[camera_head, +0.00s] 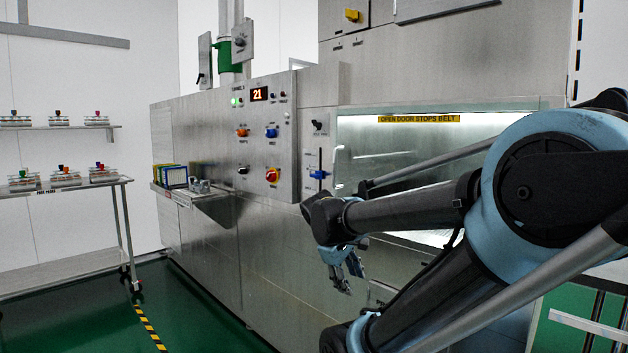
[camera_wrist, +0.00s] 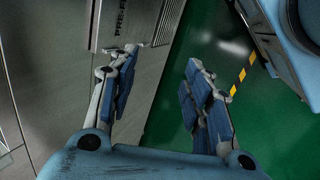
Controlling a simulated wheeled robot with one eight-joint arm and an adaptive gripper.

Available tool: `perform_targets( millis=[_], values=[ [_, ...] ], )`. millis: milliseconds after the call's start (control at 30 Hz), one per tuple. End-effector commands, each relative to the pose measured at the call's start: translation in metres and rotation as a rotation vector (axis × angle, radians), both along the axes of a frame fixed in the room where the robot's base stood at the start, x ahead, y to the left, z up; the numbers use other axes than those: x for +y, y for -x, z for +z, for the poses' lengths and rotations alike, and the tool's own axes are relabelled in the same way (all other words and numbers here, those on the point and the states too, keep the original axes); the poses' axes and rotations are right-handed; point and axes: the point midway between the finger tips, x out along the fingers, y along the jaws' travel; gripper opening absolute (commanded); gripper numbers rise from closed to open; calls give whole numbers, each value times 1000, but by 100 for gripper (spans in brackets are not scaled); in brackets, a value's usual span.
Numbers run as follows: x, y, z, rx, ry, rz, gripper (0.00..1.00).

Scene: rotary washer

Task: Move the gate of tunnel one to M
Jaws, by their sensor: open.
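A blue-handled slider (camera_head: 319,174) sits on a vertical slot in the steel washer front, left of the lit window. Its scale marks are too small to read, so I cannot tell M or confirm it is the gate. A black knob (camera_head: 317,127) is above it. A grey lever box (camera_head: 242,41) is on the duct. My gripper (camera_head: 347,277) hangs below and right of the slider, apart from it, pointing down. In the wrist view my gripper (camera_wrist: 158,82) has its blue-padded fingers spread with nothing between them; the slider is not visible there.
A control panel (camera_head: 258,145) with a red 21 display and several knobs stands left of the slider. A small shelf (camera_head: 195,194) holding coloured racks juts from the washer. A trolley (camera_head: 75,191) stands at far left. The green floor (camera_head: 190,305) is open between them.

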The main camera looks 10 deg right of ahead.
Motion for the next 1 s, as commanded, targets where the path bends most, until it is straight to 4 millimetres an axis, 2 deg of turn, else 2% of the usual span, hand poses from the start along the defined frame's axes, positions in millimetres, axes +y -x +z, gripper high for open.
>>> perform_targets(
  millis=[33, 233, 467, 567, 700, 833, 1000],
  values=[
    [-1, -16, 12, 18, 65, 70, 45],
    [-1, -77, 61, 107, 350, 336, 45],
    [26, -150, 120, 228, 691, 592, 45],
    [46, -180, 144, 286, 840, 682, 45],
    [85, -217, 177, 372, 1051, 783, 45],
    [123, -243, 203, 449, 1225, 842, 45],
    [162, -260, 224, 525, 1379, 873, 45]
  ],
)
